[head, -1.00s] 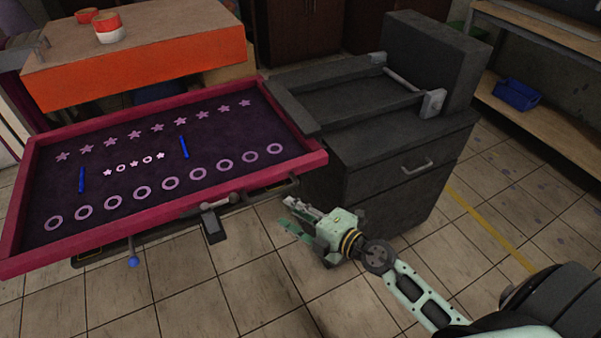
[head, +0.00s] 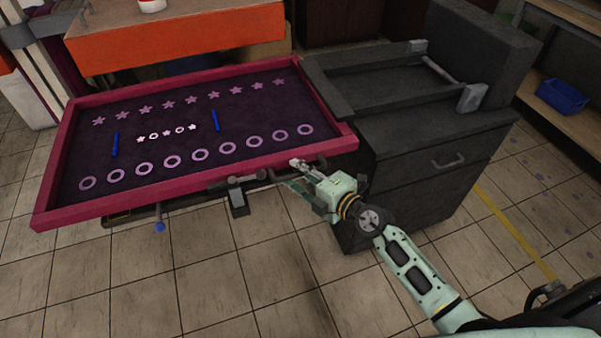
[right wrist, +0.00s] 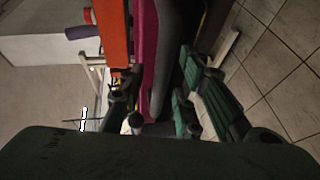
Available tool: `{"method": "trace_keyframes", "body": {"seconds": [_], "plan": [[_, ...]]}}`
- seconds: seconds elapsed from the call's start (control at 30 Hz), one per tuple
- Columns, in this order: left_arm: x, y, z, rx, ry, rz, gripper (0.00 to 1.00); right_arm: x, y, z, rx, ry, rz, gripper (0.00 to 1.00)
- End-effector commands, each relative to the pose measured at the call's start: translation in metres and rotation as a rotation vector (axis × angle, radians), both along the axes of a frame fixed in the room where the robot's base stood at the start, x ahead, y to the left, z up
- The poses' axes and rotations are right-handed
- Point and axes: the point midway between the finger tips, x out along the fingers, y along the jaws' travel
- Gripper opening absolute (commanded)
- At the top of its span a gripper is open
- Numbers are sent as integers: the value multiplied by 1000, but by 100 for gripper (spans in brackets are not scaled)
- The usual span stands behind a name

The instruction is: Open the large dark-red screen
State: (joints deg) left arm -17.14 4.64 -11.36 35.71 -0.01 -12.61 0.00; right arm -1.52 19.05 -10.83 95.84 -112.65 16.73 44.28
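The large dark-red screen (head: 170,189) is a magenta-framed panel with a dark purple mesh of star and ring shapes. It lies nearly flat at the left in the head view. Its frame is a magenta strip in the right wrist view (right wrist: 148,45). My right gripper (head: 296,174) is at the near edge of the screen, close to its right corner. In the right wrist view its green fingers (right wrist: 158,75) are spread, with the screen's edge between them. I cannot tell whether they touch it. My left gripper is out of view.
A grey clamp handle (head: 237,190) and a blue knob (head: 159,227) sit below the screen's near edge. A dark cabinet (head: 415,190) stands right of the screen. An orange-fronted table (head: 180,40) is behind. The tiled floor in front is clear.

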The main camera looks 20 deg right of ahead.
Motion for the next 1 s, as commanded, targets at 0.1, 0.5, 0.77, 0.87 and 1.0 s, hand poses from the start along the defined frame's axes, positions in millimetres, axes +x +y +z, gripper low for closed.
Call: {"method": "trace_keyframes", "body": {"seconds": [0.1, 0.5, 0.77, 0.87, 1.0], "plan": [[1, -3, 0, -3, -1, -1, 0, 0, 0, 0, 0, 0, 0, 28], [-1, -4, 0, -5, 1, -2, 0, 0, 0, 0, 1, 0, 0, 0], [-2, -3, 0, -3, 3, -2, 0, 0, 0, 0, 2, 0, 0, 0], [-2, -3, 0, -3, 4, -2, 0, 0, 0, 0, 3, 0, -1, 0], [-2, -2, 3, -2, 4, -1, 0, 0, -1, 5, 9, 1, -1, 0]]}}
